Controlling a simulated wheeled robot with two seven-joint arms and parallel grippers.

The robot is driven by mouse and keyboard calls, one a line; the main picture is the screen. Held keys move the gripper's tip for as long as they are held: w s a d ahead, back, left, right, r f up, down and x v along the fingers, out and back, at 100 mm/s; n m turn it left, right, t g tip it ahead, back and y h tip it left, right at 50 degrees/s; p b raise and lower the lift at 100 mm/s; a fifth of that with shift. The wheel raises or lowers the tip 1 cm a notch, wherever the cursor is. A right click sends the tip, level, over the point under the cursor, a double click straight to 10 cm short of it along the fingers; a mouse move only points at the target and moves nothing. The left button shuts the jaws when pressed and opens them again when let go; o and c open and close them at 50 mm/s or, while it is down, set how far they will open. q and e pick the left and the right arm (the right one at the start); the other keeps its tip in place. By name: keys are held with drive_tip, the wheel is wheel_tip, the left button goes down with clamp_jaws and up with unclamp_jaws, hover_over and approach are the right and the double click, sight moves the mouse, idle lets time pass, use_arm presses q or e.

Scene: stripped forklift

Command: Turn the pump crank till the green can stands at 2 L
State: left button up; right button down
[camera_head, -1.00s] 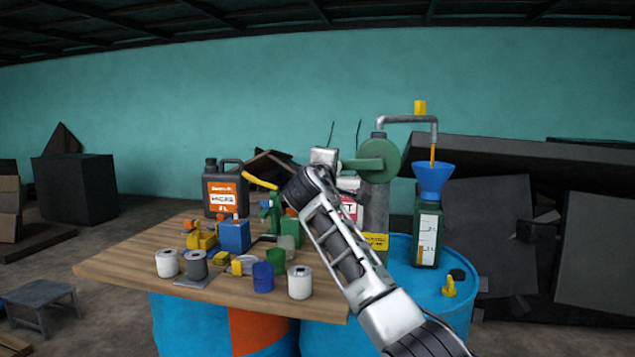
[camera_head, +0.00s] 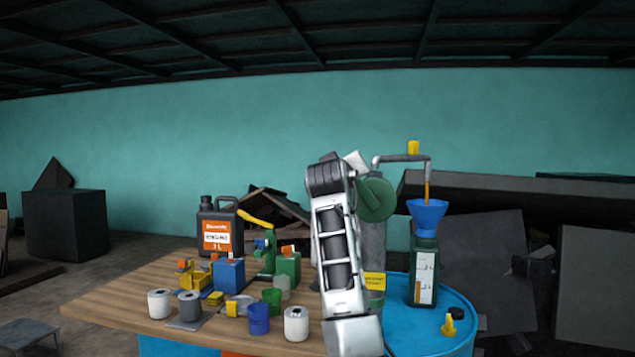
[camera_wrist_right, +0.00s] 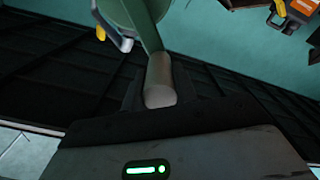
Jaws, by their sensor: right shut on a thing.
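The hand pump stands on the blue drum, with a green round housing (camera_head: 376,200) and a grey pipe (camera_head: 400,158) bending over a blue funnel (camera_head: 427,215). An orange-brown stream (camera_head: 428,191) falls from the spout into the funnel. The funnel sits in the green can (camera_head: 426,245); its pale level strip (camera_head: 426,268) shows orange-brown in the lower part, around the lower mark, below the upper one. My right gripper (camera_wrist_right: 160,108) is shut on the grey crank handle (camera_wrist_right: 160,78), on the green crank arm (camera_wrist_right: 138,22). In the head view my forearm hides the crank. My left gripper is out of view.
The blue drum top (camera_head: 398,318) also carries a yellow-and-black fitting (camera_head: 449,325). To the left, a wooden table (camera_head: 110,300) holds a dark oil canister (camera_head: 217,228), cups, and several small coloured parts. Dark panels (camera_head: 490,265) lean behind the drum.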

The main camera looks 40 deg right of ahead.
drive_tip(key=shift+s+d+r+m, duration=0.4)
drive_tip(key=shift+s+m, duration=0.2)
drive_tip(key=shift+m, duration=0.4)
drive_tip(key=shift+s+d+r+m, duration=0.3)
drive_tip(key=shift+s+d+m, duration=0.3)
drive_tip(key=shift+m, duration=0.4)
drive_tip(key=shift+s+d+r+m, duration=0.35)
drive_tip(key=shift+s+m, duration=0.3)
drive_tip(key=shift+m, duration=0.35)
drive_tip(key=c, duration=1.1)
unclamp_jaws()
